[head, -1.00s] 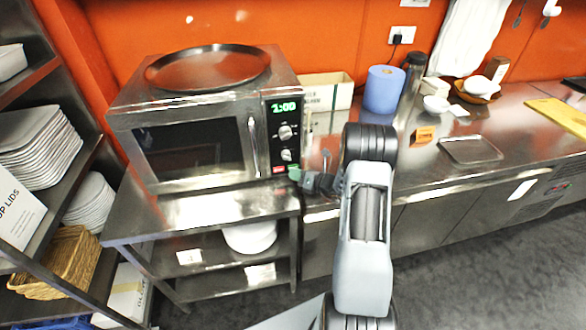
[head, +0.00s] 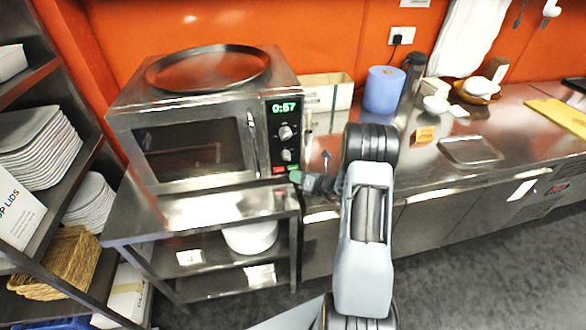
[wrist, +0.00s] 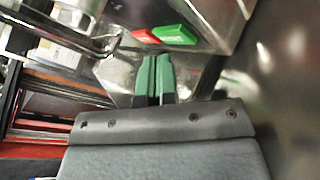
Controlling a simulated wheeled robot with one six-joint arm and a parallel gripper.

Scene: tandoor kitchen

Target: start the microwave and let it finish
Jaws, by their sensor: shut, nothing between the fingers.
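The microwave (head: 190,150) stands on a steel stand with its door closed. Its green display (head: 284,107) reads 0:57, above two knobs. A red button and a green button sit low on its panel; in the wrist view the red button (wrist: 145,36) is beside the green button (wrist: 174,34). My gripper (head: 297,177) is at the lower right corner of the panel, close to the green button. In the wrist view its green fingertips (wrist: 154,62) are shut together and empty, pointing toward the buttons with a gap visible between.
A round steel tray (head: 208,68) lies on top of the microwave. A blue paper roll (head: 384,90) and a cream box (head: 328,95) stand on the counter to the right. A shelf with stacked plates (head: 45,140) stands at the left.

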